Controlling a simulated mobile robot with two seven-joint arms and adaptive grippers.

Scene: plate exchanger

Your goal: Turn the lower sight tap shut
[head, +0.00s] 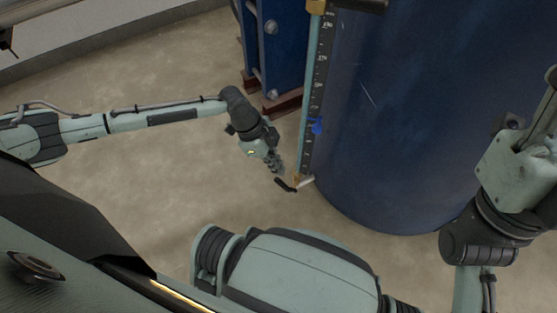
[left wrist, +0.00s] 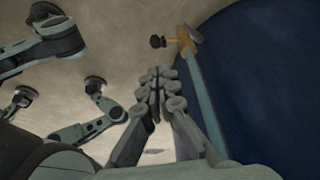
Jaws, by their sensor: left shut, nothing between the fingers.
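The lower sight tap (head: 296,181) is a small brass fitting at the bottom of the sight gauge (head: 312,100), with a black lever (head: 284,185) pointing out to the left. In the left wrist view the brass tap (left wrist: 185,40) is at top centre, with the dark end of its lever (left wrist: 157,41) to its left. My left gripper (head: 278,170) is shut and empty, its tips just above the lever in the head view. In the left wrist view the closed fingertips (left wrist: 155,78) point toward the tap and appear apart from the lever. My right gripper's fingers are not visible.
The large dark blue tank (head: 410,110) stands right behind the gauge. A blue steel post (head: 270,45) on a rusty foot stands beyond my left wrist. A brass upper fitting (head: 316,6) shows at the top edge. The concrete floor (head: 160,180) left of the tap is clear.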

